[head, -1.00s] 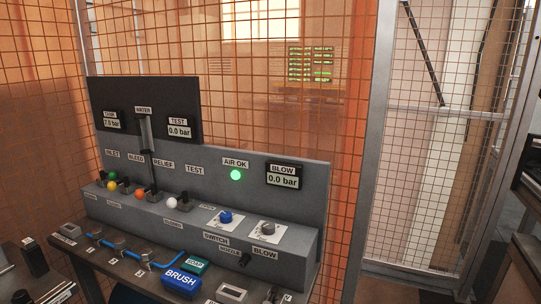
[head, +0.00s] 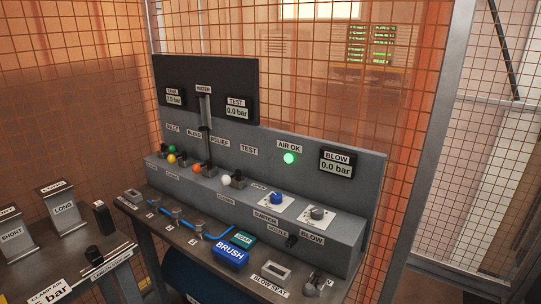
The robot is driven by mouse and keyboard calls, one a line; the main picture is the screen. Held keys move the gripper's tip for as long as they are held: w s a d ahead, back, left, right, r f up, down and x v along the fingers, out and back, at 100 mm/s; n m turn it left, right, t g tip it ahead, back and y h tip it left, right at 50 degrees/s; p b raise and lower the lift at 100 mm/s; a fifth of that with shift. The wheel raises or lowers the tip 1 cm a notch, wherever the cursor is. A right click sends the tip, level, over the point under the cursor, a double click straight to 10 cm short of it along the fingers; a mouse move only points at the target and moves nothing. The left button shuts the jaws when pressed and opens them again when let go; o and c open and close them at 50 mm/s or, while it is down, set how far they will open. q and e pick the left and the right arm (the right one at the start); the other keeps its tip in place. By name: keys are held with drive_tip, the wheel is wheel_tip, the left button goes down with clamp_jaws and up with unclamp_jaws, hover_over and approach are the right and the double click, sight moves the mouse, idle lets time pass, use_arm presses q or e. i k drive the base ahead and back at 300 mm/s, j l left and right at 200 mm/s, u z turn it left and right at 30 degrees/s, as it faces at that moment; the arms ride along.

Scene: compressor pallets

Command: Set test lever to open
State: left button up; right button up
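The grey control panel (head: 300,150) stands on a bench, with a TEST label (head: 248,150) on its upright face. A row of small levers with coloured knobs sits on its ledge. A TEST gauge (head: 237,109) above reads 0.0 bar. Neither of my grippers shows in the head view.
A green AIR OK light (head: 289,158) is lit. Blue and grey rotary knobs sit at the ledge's right. A blue BRUSH box (head: 230,256) and a green box (head: 243,241) lie on the bench front. A second table with tilted LONG and SHORT plates (head: 64,210) stands left. Orange mesh fencing is behind.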

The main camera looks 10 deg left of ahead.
sight(225, 181)
drive_tip(key=i+l, duration=0.1)
drive_tip(key=l, duration=0.5)
drive_tip(key=i+l, duration=0.1)
drive_tip(key=l, duration=0.5)
